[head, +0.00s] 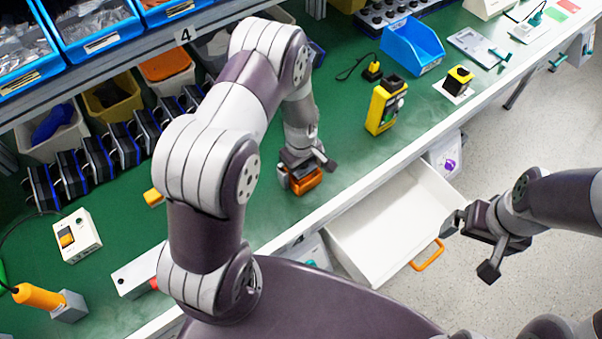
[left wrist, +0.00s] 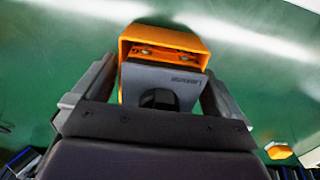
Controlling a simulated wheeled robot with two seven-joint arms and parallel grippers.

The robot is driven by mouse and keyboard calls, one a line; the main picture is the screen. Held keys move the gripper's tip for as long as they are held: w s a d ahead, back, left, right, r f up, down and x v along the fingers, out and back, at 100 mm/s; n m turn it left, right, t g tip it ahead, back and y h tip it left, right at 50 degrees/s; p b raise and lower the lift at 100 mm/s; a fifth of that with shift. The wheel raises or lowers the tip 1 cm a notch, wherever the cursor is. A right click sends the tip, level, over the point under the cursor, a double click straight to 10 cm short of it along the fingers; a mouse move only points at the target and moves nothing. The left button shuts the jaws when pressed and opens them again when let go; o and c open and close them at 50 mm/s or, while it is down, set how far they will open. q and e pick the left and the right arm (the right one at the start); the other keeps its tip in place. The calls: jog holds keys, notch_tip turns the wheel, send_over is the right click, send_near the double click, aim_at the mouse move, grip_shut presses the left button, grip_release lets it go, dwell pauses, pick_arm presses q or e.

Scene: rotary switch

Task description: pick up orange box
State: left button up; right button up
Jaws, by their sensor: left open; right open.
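The orange box (head: 308,183) sits on the green bench top near its front edge, partly hidden by my left gripper (head: 307,170). In the left wrist view the orange box (left wrist: 165,37) has an open orange end and a grey body with dark lettering. The left gripper (left wrist: 158,100) is open, with one finger on each side of the grey body. I cannot tell whether the fingers touch it. My right gripper (head: 468,247) is open and empty, out over the floor beside the open drawer.
A white drawer (head: 385,225) with an orange handle (head: 427,255) stands open below the bench. A yellow and black switch box (head: 385,105) and a blue bin (head: 412,45) stand to the right. A white switch unit (head: 77,237) is at the left. Bins line the back.

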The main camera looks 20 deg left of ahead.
pick_arm(q)
jog(key=shift+f, duration=0.2)
jog(key=shift+d, duration=0.1)
jog(key=c, duration=0.8)
